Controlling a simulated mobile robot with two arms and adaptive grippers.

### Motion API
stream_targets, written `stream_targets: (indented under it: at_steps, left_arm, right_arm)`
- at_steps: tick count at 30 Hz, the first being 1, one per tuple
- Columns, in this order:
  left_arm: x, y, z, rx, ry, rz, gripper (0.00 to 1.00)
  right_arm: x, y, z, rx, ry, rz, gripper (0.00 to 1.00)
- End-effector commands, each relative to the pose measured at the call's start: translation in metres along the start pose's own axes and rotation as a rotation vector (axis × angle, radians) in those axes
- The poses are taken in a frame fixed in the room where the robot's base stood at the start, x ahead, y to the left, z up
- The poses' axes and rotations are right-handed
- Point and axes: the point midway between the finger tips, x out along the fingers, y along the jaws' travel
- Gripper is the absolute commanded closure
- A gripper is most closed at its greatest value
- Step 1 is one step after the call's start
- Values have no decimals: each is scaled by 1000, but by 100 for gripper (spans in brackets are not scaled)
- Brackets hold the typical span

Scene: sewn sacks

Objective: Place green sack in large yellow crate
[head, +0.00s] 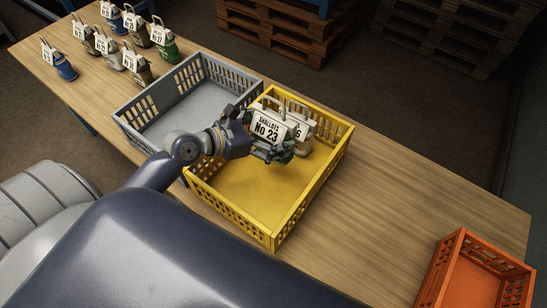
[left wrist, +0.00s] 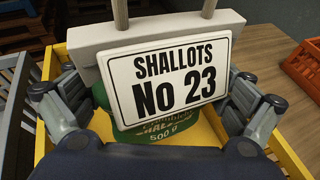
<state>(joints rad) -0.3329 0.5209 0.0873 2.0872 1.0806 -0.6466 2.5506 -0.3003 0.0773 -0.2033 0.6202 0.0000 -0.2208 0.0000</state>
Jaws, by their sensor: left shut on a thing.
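The green sack (left wrist: 152,128) has a white clip-like top with a handle and a plate reading "SHALLOTS No 23"; its plate also shows in the head view (head: 268,127). My left gripper (head: 270,150) is shut on it, with a finger on either side of the sack. It holds the sack upright over the far part of the large yellow crate (head: 232,219). I cannot tell whether the sack touches the crate floor. My right gripper is not in view.
A grey crate (head: 150,137) stands empty against the yellow crate's left. Several tagged sacks (head: 135,62) stand at the table's far left. An orange crate (head: 450,262) is at the right end. The yellow crate's near floor and the table between crates are clear.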

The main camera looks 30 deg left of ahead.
Motion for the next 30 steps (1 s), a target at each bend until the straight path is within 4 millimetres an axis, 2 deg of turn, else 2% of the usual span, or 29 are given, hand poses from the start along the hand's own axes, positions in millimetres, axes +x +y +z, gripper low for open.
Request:
stream_targets:
  at_steps: [3,11,18,30]
  left_arm:
    - [9,1,-21,1,0,0,47]
    - [17,0,-41,2,-2,-1,47]
    - [29,1,-70,1,-1,0,47]
    - [30,1,-73,1,-3,0,47]
  right_arm:
    - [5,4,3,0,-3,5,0]
    - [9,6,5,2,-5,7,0]
    - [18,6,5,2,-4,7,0]
    - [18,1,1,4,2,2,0]
